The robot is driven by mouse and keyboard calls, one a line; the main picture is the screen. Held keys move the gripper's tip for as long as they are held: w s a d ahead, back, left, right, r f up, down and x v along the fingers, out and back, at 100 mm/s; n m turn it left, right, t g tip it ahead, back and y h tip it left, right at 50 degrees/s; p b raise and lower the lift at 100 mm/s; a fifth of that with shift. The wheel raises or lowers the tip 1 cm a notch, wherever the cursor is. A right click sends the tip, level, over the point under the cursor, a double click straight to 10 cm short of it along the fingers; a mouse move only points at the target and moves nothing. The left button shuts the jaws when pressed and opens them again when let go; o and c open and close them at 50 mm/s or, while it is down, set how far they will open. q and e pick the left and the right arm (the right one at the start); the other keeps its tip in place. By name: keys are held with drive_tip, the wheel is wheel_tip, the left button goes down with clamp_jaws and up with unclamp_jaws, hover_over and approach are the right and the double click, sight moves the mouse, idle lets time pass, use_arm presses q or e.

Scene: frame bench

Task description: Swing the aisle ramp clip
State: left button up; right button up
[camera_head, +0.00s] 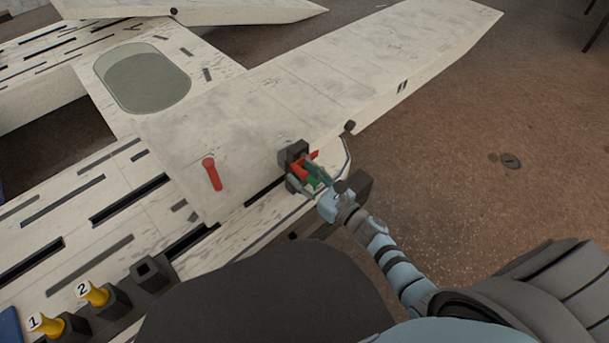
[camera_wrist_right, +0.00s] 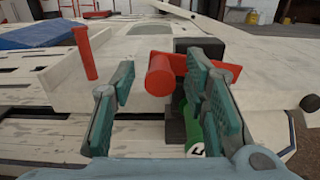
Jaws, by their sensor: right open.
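The aisle ramp (camera_head: 330,75) is a long pale worn panel running to the upper right. At its near edge a black clip block (camera_head: 293,152) carries a red round-ended handle, seen large in the right wrist view (camera_wrist_right: 160,75). My right gripper (camera_head: 309,178) is at this clip. In the wrist view its open teal fingers stand either side of the red handle, with visible gaps. A green piece with a white number label (camera_wrist_right: 193,130) sits below the handle, by the right finger, which partly hides it. My left gripper is not in view.
A red peg (camera_head: 212,173) stands on the ramp panel to the left. Yellow pegs marked 1 (camera_head: 45,324) and 2 (camera_head: 92,293) sit in black holders, beside an empty black holder (camera_head: 150,272). Slotted pale bench boards (camera_head: 60,225) lie left. Brown floor (camera_head: 490,210) is open at right.

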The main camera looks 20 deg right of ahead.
clamp_jaws()
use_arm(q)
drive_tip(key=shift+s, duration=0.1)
